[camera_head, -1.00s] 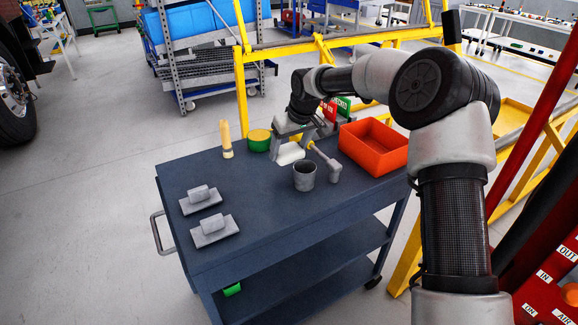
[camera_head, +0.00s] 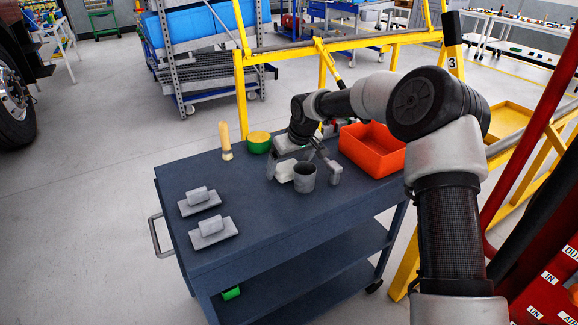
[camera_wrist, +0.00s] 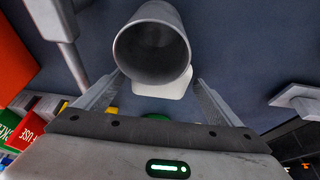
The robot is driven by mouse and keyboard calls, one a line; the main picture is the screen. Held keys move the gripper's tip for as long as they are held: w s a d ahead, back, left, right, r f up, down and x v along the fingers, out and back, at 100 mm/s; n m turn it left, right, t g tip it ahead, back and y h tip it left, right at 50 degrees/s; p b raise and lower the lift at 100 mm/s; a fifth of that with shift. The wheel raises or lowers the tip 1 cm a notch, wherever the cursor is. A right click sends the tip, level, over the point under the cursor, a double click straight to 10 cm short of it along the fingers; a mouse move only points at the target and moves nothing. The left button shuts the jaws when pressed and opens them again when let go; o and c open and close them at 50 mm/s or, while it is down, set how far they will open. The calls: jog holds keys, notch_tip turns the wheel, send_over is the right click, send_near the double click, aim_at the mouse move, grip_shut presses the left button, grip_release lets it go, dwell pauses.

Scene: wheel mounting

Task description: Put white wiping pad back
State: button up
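The white wiping pad (camera_head: 285,171) is on the blue cart, just left of the grey cup (camera_head: 305,178) and partly behind it. In the wrist view the pad (camera_wrist: 163,86) shows below the cup (camera_wrist: 152,45), which hides part of it. My gripper (camera_wrist: 158,85) has its two fingers spread wide, one on each side of the pad, with a visible gap on the left side. In the head view my gripper (camera_head: 294,164) is low over the cart top. Whether the pad lies flat is hard to tell.
An orange-red bin (camera_head: 372,149) stands right of my gripper. A grey tool (camera_head: 335,174) stands near the cup. Two grey blocks on plates (camera_head: 200,201) lie front left. The cart's front middle is clear.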

jog(key=p+v, duration=0.2)
jog(key=v, duration=1)
jog(key=shift+a+r, duration=0.1)
jog(key=shift+r, duration=0.05)
